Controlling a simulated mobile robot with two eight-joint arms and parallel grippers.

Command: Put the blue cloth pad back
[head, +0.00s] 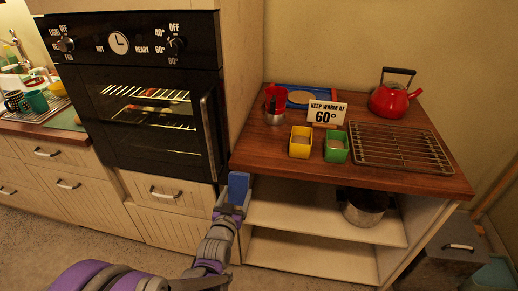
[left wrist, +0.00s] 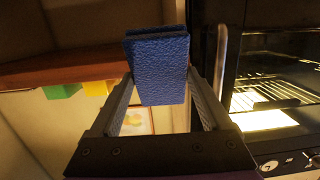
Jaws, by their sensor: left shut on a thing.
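The blue cloth pad (left wrist: 158,72) is held between the fingers of my left gripper (left wrist: 160,100) in the left wrist view. In the head view the pad (head: 238,186) stands upright in my left gripper (head: 232,207), in front of the wooden counter's left front corner and right of the oven door handle. My left gripper is shut on the pad. The wooden counter (head: 375,178) has a dark blue flat item (head: 312,88) at its back left, partly hidden by other things. My right gripper is not in view.
The black oven (head: 150,105) with its vertical handle (head: 209,135) is beside the pad. On the counter stand a red kettle (head: 392,98), wire rack (head: 400,147), "KEEP WARM AT 60°" sign (head: 327,111), yellow box (head: 301,142) and green box (head: 337,147). A pot (head: 362,208) sits on the shelf below.

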